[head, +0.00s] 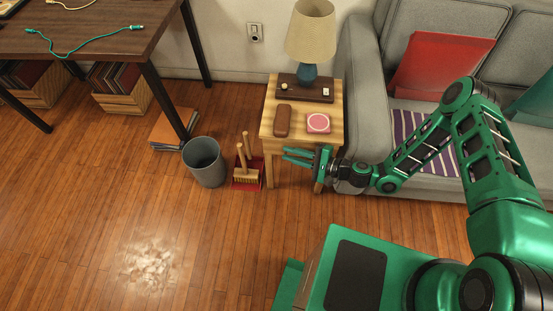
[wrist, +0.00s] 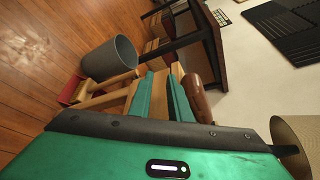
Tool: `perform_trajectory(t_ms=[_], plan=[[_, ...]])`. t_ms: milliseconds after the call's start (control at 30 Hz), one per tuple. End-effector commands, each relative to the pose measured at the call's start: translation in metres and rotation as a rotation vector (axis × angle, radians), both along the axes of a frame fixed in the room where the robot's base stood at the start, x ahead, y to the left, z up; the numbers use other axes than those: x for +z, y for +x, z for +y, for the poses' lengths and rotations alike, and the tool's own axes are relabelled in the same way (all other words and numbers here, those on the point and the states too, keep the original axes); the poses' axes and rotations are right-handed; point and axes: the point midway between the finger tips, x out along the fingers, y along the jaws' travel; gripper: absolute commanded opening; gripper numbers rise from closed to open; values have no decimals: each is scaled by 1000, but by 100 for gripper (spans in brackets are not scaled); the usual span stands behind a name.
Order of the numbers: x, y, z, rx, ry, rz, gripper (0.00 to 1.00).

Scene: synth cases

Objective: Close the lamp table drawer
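The wooden lamp table (head: 339,118) stands beside the sofa, a lamp (head: 310,38) on a dark board at its back. My gripper (head: 284,156) is at the table's front side, just below the top's front edge, with its fingers pointing left. In the wrist view the two green fingers of my gripper (wrist: 161,78) are apart, with light wood showing between and beside them. I cannot tell whether they touch the wood. The drawer is not clearly seen; my gripper covers much of the table's front, so how far it is out cannot be told.
A grey bin (head: 204,162) and a brush with a red dustpan (head: 247,176) stand left of the table. The sofa (head: 361,95) is close on the right. Floor at the front left is clear.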

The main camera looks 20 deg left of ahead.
Motion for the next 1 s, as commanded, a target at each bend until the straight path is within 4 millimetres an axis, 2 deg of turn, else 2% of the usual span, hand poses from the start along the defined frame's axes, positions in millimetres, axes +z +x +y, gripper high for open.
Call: perform_trajectory(t_ms=[200, 433, 600, 1000], plan=[[22, -35, 19, 2, -2, 3, 17], [37, -59, 33, 2, -5, 2, 17], [42, -65, 37, 2, -6, 1, 17], [42, -66, 37, 1, -8, 0, 17]])
